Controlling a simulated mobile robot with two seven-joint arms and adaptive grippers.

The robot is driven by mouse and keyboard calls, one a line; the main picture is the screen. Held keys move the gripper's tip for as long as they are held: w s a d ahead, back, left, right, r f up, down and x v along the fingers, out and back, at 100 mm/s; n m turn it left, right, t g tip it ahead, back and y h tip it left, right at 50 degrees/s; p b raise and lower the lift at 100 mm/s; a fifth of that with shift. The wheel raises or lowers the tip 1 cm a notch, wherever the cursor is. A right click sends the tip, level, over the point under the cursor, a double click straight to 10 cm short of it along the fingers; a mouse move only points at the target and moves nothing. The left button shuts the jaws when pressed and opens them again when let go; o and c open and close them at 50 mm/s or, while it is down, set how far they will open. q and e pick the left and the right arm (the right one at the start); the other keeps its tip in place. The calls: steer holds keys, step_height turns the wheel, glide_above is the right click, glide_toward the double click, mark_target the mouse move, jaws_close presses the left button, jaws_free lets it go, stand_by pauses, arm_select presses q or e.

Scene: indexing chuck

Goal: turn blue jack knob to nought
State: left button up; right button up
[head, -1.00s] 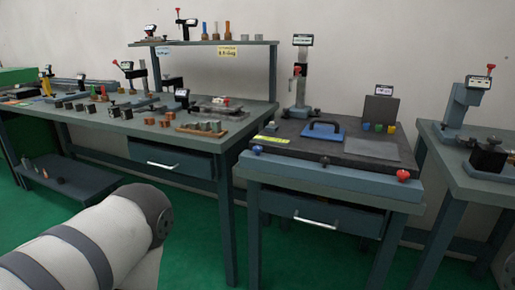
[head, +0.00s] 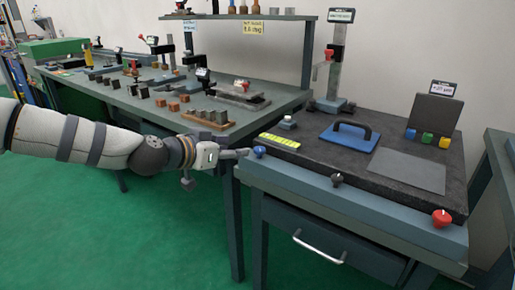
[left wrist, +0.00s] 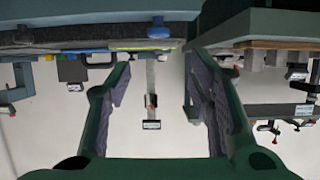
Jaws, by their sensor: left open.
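The blue jack knob (head: 260,151) sits on the front left corner of the grey-blue bench rail (head: 305,184). My left gripper (head: 241,154) is just left of the knob, with its fingers pointing at it. In the left wrist view, which is upside down, the blue knob (left wrist: 160,32) shows at the top centre, beyond the fingertips. The two fingers (left wrist: 157,68) are spread wide with nothing between them. The knob's pointer or marking is too small to read. My right gripper is not in view.
A black knob (head: 337,180) and a red knob (head: 442,217) sit along the same rail. A dark plate (head: 300,152) behind carries a yellow label (head: 280,141) and a blue block with a black handle (head: 349,137). Another bench (head: 130,95) with small blocks stands close on the left.

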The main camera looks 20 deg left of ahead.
mark_target(258, 150)
arm_select(q)
steer(key=x, duration=0.3)
steer(key=f+b+x, duration=0.1)
steer(key=x, duration=0.2)
steer(key=b+x, duration=0.1)
steer(key=x, duration=0.3)
steer(key=shift+s+f, duration=0.2)
steer(key=shift+s, duration=0.1)
steer(key=shift+w+d, duration=0.2)
steer(key=shift+w, duration=0.25)
steer(key=shift+r, duration=0.1)
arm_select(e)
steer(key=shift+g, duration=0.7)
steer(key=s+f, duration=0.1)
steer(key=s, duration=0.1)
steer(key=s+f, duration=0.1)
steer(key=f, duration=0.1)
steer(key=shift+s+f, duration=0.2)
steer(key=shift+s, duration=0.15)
arm_select(q)
steer(key=c, duration=1.1)
